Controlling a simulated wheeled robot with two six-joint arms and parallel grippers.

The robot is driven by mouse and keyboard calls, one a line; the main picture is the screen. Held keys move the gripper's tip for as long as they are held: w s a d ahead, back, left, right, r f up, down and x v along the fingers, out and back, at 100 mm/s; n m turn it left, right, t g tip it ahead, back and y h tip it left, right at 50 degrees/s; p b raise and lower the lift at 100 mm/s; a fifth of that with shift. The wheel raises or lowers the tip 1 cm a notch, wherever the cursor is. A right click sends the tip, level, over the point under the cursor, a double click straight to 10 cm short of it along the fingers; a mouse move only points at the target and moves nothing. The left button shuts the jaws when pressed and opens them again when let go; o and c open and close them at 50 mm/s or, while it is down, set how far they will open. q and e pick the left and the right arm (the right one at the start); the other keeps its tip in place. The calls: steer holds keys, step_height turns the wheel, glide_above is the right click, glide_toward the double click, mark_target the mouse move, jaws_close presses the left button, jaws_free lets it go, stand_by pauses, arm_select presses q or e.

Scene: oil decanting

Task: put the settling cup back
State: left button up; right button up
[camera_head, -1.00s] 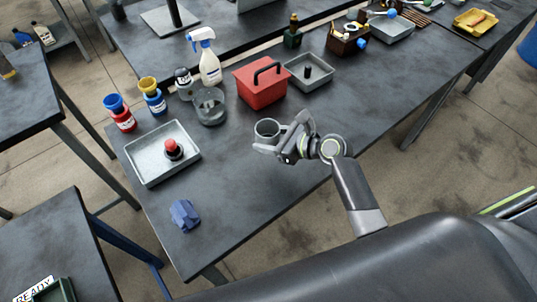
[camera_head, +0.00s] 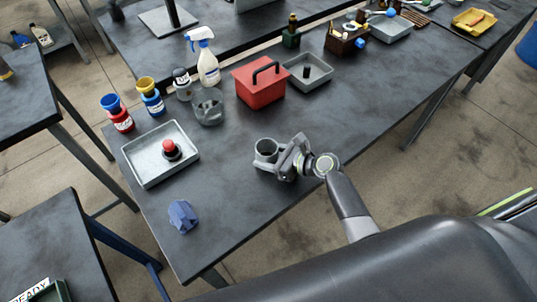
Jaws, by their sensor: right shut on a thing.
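The settling cup (camera_head: 266,147) is a grey, open-topped cup, upright near the middle of the dark table. My right gripper (camera_head: 268,158) is shut on it from the right side, with its fingers around the cup's side. I cannot tell whether the cup's base touches the table. My left gripper is not in view.
A metal tray (camera_head: 136,166) with a red-topped item (camera_head: 169,149) lies to the left. A grey round container (camera_head: 208,111), a spray bottle (camera_head: 206,62) and a red toolbox (camera_head: 259,90) stand behind. A blue cloth (camera_head: 182,216) lies at the front left. Table around the cup is clear.

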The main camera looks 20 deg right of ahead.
steer(key=o, duration=1.2)
steer(key=shift+r, duration=0.15)
steer(key=v, duration=1.2)
steer(key=shift+b, duration=0.3)
